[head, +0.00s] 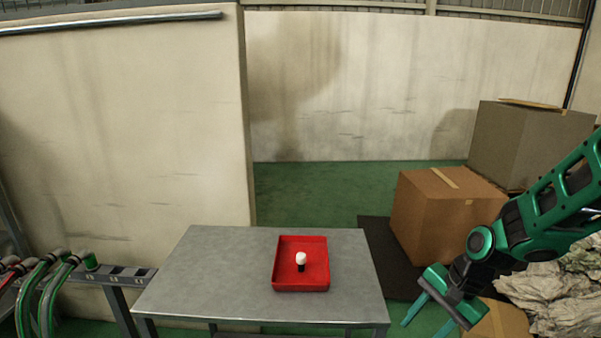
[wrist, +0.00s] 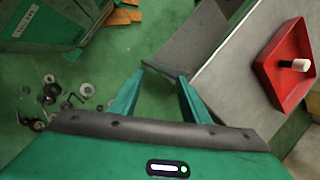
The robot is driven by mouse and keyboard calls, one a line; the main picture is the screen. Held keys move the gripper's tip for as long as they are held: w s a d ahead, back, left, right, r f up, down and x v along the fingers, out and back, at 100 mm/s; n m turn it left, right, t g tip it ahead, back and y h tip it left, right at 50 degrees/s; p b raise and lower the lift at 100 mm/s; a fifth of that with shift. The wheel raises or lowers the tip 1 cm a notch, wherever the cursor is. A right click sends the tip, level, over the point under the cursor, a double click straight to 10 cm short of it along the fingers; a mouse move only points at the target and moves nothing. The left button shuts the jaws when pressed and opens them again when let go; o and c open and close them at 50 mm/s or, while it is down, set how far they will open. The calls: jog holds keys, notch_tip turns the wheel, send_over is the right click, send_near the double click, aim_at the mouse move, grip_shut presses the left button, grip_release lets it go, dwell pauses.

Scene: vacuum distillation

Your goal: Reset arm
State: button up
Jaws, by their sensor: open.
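My gripper (head: 424,315) is at the lower right of the head view, off the right edge of the metal table. Its two green fingers are apart with nothing between them. They also show in the wrist view (wrist: 158,92), pointing past the table's edge over the green floor. My green arm reaches in from the right. A small object with a white top and black base (head: 300,260) stands in a red tray (head: 302,284) on the table. The same tray shows at the right of the wrist view (wrist: 268,68).
The grey metal table (head: 210,268) has bare room left of the tray. Cardboard boxes (head: 440,215) stand right of it, near a crumpled pale heap (head: 555,290). Green and red pipes (head: 50,280) are at the left. Washers and bolts (wrist: 55,95) lie on the floor.

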jog(key=s+d+r+n+h, duration=0.1)
jog(key=s+d+r+n, duration=0.1)
jog(key=s+d+r, duration=0.4)
jog(key=s+d+r+n+g+h, duration=0.1)
jog(key=s+d+r, duration=0.5)
jog(key=s, duration=0.7)
jog(key=shift+s+d+r+n+h, duration=0.2)
jog(key=shift+s+d+n+h, duration=0.1)
jog(key=shift+d+n+h, duration=0.55)
jog(key=shift+d, duration=0.1)
